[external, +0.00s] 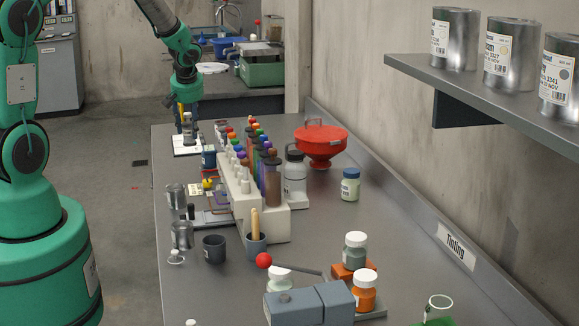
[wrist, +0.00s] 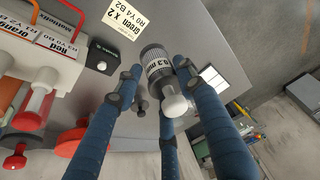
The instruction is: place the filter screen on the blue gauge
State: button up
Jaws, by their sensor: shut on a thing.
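My gripper (external: 186,112) has dark blue fingers and is at the far left end of the bench. It is shut on a small grey labelled cylinder with a pale knob (wrist: 172,103), which also shows in the external view (external: 187,125). In the external view this cylinder is upright above or on a white square plate (external: 187,150); I cannot tell if they touch. I cannot tell whether the cylinder is the filter screen. A small dark blue piece (external: 208,156) stands just right of the plate; I cannot tell if it is the blue gauge.
A pale rack of coloured tubes (external: 245,195), a red funnel (external: 321,143) and a clear bottle (external: 295,180) stand to the right. A Green X 2 card (wrist: 110,30) lies near my fingers.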

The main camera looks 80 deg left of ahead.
jog(key=shift+s+a+f, duration=0.15)
jog(key=shift+s+f, duration=0.2)
jog(key=shift+s, duration=0.25)
jog(key=shift+s+a+f, duration=0.1)
jog(key=shift+s+f, duration=0.2)
jog(key=shift+s, duration=0.3)
jog(key=p, duration=0.2)
send_over(210, 148)
jog(key=shift+d+f, duration=0.1)
jog(key=shift+f, duration=0.6)
jog(key=shift+f, duration=1.8)
jog(key=shift+f, duration=0.1)
jog(key=o, duration=1.3)
